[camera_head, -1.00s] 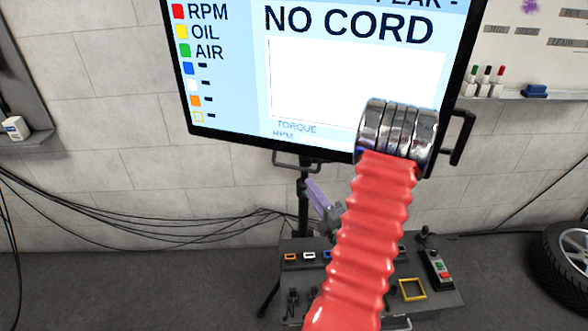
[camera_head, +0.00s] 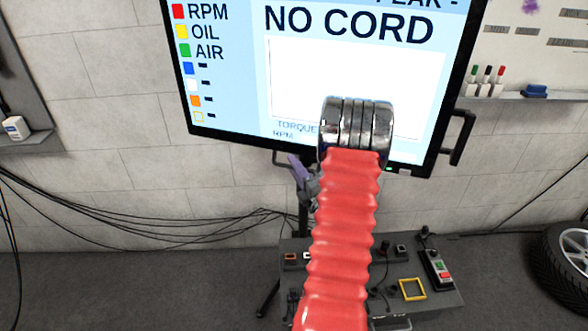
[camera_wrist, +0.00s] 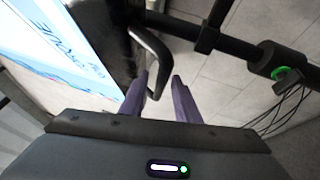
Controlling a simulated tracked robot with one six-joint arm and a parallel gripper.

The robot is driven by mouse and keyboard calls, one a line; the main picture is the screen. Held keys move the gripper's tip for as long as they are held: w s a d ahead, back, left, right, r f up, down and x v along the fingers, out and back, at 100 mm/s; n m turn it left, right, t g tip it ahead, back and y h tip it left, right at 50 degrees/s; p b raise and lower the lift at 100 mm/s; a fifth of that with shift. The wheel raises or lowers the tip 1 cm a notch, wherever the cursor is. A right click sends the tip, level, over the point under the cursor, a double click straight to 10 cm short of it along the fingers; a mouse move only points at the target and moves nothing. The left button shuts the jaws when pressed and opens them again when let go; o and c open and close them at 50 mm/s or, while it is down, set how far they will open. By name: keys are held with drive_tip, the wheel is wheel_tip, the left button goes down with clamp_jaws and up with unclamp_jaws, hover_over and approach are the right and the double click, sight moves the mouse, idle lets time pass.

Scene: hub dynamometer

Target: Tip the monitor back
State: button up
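The monitor (camera_head: 225,100), a large screen reading "NO CORD", hangs on a stand in front of the wall. It also shows at the upper left of the wrist view (camera_wrist: 65,55). A dark loop handle (camera_head: 278,158) sits under its lower edge. In the wrist view the handle (camera_wrist: 160,52) reaches down between the two purple fingers of my gripper (camera_wrist: 161,82), which are apart. Contact with the handle cannot be told. In the head view my gripper (camera_head: 297,166) is just under the monitor's lower edge, mostly hidden behind my red arm.
A second handle (camera_head: 460,138) is on the monitor's right side. Below stands a bench (camera_head: 445,300) with a yellow square frame (camera_head: 412,289) and a control box (camera_head: 438,268). Black cables (camera_head: 150,232) run along the wall. A tyre (camera_head: 565,260) stands at the right. The stand's pole (camera_wrist: 220,40) is near my gripper.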

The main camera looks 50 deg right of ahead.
clamp_jaws()
idle(0.6)
